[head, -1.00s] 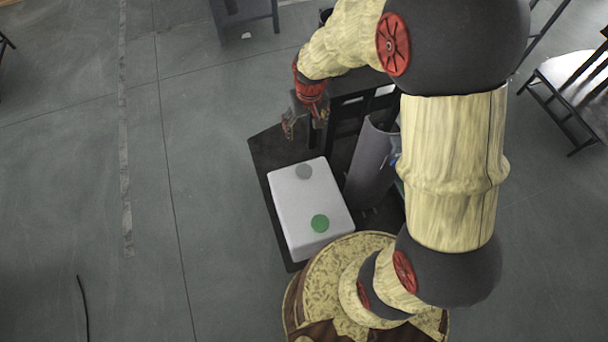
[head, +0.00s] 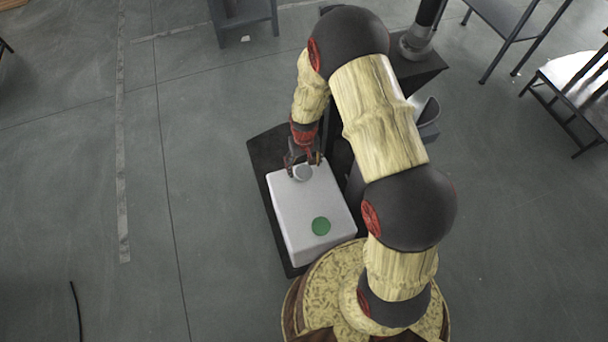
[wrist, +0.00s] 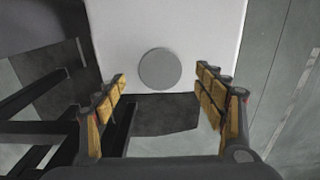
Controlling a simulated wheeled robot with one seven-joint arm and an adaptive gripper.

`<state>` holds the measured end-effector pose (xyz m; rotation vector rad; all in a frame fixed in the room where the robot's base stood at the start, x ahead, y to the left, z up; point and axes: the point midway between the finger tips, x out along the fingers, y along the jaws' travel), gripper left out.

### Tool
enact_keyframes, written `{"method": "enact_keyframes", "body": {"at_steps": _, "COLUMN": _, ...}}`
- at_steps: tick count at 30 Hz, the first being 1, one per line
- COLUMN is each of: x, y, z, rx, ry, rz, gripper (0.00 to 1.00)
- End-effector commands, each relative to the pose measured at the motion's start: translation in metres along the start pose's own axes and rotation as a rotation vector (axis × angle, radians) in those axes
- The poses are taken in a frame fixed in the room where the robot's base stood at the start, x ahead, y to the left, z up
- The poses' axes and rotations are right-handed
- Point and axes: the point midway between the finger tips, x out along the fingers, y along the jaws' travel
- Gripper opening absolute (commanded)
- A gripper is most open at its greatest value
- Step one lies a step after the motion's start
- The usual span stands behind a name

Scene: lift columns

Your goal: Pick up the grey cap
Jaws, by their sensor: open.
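The grey cap (head: 302,173) is a flat round disc near the far end of the white box top (head: 288,212). In the wrist view the grey cap (wrist: 160,69) lies near the edge of the white surface, ahead of and between the finger lines. My gripper (head: 303,168) is open and empty, with its fingers at the far edge of the box close to the cap. In the wrist view both fingers of my gripper (wrist: 161,82) are spread wide, one on each side. I cannot tell the exact height of the fingertips above the cap.
The box rests on a dark platform (head: 262,158). A grey bin (head: 426,118) stands to the right. Dark tables and a chair stand at the back and right. The floor at left is open.

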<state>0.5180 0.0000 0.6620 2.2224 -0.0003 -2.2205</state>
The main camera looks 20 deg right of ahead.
Motion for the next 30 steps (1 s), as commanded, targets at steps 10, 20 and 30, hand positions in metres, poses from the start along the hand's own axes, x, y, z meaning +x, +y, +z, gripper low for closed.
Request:
{"method": "enact_keyframes", "body": {"at_steps": 10, "x": 0.031, "y": -0.001, "z": 0.0, "rx": 0.0, "ry": 0.0, "rz": 0.0, "gripper": 0.7}}
{"method": "enact_keyframes", "body": {"at_steps": 20, "x": 0.031, "y": -0.001, "z": 0.0, "rx": 0.0, "ry": -0.001, "rz": 0.0, "gripper": 0.57}}
{"method": "enact_keyframes", "body": {"at_steps": 30, "x": 0.031, "y": -0.001, "z": 0.0, "rx": 0.0, "ry": -0.001, "rz": 0.0, "gripper": 0.38}}
